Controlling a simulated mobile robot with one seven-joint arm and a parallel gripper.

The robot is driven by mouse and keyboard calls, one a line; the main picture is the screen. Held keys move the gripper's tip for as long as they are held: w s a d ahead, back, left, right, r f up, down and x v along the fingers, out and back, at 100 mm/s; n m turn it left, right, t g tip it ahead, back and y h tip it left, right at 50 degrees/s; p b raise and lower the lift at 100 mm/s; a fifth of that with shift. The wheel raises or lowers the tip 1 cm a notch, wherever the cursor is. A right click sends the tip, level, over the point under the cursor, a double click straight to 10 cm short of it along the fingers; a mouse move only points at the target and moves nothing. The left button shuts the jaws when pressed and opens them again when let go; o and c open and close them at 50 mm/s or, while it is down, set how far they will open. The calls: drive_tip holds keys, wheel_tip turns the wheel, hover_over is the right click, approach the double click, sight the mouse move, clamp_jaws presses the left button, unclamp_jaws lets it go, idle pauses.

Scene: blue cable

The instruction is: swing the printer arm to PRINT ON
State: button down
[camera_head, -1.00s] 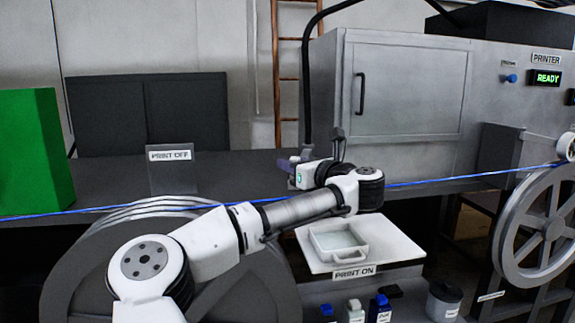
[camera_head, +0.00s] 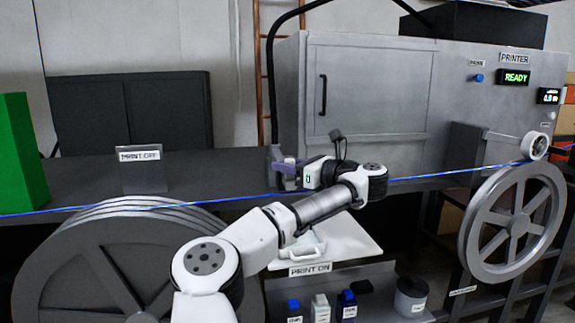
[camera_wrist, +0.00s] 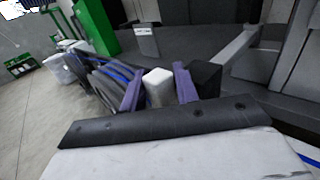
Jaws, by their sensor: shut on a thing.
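My gripper (camera_head: 286,172), with purple fingers, is low over the dark bench in front of the printer's left end. In the wrist view my gripper (camera_wrist: 158,88) is shut on a pale, rounded block (camera_wrist: 158,86), which looks like the printer arm's handle. A black block (camera_wrist: 206,77) and a grey bar (camera_wrist: 238,48) sit just right of it. The printer arm itself is mostly hidden by my gripper in the head view. The PRINT OFF sign (camera_head: 140,155) stands on the bench to the left. The PRINT ON sign (camera_head: 310,269) is on the white platform's front, below my arm.
A blue cable (camera_head: 440,175) runs across in front, between a large grey reel (camera_head: 60,270) and a spoked wheel (camera_head: 515,222). The printer (camera_head: 365,95) displays READY. A green block (camera_head: 15,150) stands at left. Small bottles (camera_head: 320,305) stand in front.

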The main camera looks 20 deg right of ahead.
drive_tip(key=shift+s+d+r, duration=0.1)
drive_tip(key=shift+s+d, duration=0.1)
drive_tip(key=shift+d, duration=0.2)
drive_tip(key=c, duration=1.5)
unclamp_jaws()
drive_tip(key=shift+o, duration=1.2)
drive_tip(key=shift+s+r, duration=0.1)
drive_tip(key=shift+s, duration=0.05)
drive_tip(key=shift+s+r, duration=0.1)
